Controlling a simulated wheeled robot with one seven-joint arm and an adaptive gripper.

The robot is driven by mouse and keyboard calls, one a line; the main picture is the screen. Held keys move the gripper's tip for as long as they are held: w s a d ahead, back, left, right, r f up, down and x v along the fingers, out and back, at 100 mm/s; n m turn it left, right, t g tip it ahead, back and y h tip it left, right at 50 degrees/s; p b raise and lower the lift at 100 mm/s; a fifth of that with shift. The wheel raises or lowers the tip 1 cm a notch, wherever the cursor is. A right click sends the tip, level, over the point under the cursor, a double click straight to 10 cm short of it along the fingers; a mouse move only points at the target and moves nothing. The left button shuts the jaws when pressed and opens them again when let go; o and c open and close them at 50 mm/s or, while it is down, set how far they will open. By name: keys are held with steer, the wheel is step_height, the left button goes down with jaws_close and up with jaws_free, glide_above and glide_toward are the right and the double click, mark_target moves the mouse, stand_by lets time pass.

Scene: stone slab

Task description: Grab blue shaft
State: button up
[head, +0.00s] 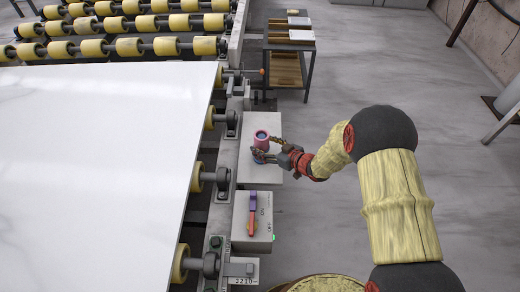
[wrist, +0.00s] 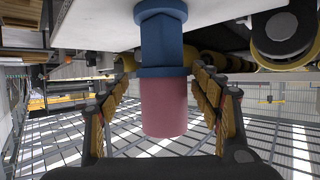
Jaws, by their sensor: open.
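The blue shaft (wrist: 161,42) shows in the wrist view, which looks upside down. It has a narrower middle between two wider blue collars, and a pink cylinder (wrist: 165,107) is on its end. In the head view the pink part (head: 261,136) is uppermost, with some blue (head: 260,152) below it, on a grey box beside the conveyor. My gripper (head: 268,148) is at the shaft from the right, its fingers mostly level with the blue part. In the wrist view my open fingers (wrist: 162,95) stand either side of the pink cylinder and nearby collar, with gaps showing.
A second box (head: 262,230) nearer me carries a purple and red lever (head: 252,214). A white slab (head: 100,160) on rollers fills the left. A small shelf (head: 288,68) stands behind; floor at right is clear.

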steer(key=b+x, duration=0.3)
steer(key=x, duration=0.3)
steer(key=shift+s+a+f, duration=0.1)
steer(key=shift+a+f, duration=0.1)
steer(key=shift+r, duration=0.1)
steer(key=shift+c, duration=1)
steer(key=c, duration=1.3)
steer(key=shift+c, duration=0.4)
